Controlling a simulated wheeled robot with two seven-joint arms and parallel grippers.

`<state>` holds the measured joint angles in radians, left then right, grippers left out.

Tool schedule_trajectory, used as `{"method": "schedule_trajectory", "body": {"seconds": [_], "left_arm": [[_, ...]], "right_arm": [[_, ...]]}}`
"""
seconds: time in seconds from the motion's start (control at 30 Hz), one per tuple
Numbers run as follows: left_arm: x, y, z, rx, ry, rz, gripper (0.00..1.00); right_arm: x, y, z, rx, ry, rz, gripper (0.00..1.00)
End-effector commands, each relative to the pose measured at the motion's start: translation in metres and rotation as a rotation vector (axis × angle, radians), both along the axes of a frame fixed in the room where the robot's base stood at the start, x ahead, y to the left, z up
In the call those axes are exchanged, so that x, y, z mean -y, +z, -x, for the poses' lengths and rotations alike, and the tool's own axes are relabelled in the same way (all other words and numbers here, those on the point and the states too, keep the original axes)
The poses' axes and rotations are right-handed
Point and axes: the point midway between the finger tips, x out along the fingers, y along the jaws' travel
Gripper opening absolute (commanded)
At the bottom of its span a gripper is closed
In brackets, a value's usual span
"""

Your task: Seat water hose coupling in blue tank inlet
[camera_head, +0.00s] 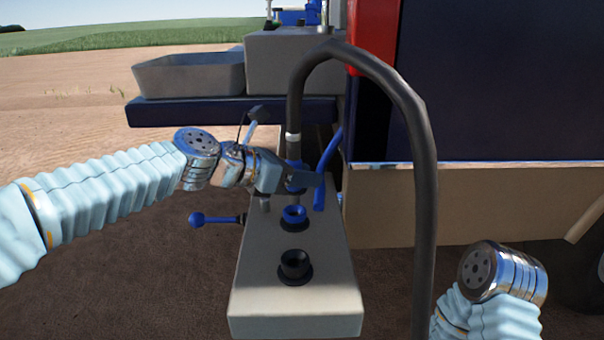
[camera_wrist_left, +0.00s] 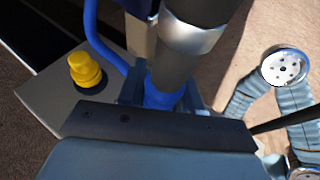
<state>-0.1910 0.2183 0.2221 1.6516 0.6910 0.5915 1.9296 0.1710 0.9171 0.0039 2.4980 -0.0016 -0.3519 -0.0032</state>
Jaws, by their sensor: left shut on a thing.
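My left gripper (camera_head: 298,182) is shut on the water hose coupling, just below the silver band (camera_head: 293,137) of the thick dark hose (camera_head: 421,180). The fingers hide most of the coupling in the head view. In the left wrist view, the coupling's blue part (camera_wrist_left: 163,97) shows between the fingers, under a silver ring (camera_wrist_left: 190,36). The blue tank inlet (camera_head: 293,215) is a blue-rimmed socket on top of the grey block. The coupling is upright behind and above it in the picture, apart from it. My right gripper is out of view; only its arm shows at lower right.
The grey block (camera_head: 295,325) also has a black socket (camera_head: 295,265) and a blue-knobbed lever (camera_head: 215,218) at its left. A blue pipe (camera_head: 327,170) stands behind. The left wrist view shows a yellow cap (camera_wrist_left: 85,70). The hose arches over to the right.

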Motion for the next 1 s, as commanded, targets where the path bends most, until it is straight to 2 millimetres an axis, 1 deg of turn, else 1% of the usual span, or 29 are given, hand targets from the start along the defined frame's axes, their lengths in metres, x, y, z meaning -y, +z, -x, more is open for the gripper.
{"method": "schedule_trajectory", "body": {"seconds": [0.33, 0.67, 1.0], "left_arm": [[0.0, 0.0, 0.0, 0.001, 0.0, 0.001, 0.0], [0.0, -0.001, 0.0, 0.001, 0.0, 0.001, 0.0], [0.0, -0.01, 0.0, 0.001, 0.0, 0.001, 0.0]], "right_arm": [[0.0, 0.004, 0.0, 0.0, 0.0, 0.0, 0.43], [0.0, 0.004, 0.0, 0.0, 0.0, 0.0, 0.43], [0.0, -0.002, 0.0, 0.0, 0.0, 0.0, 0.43]]}}
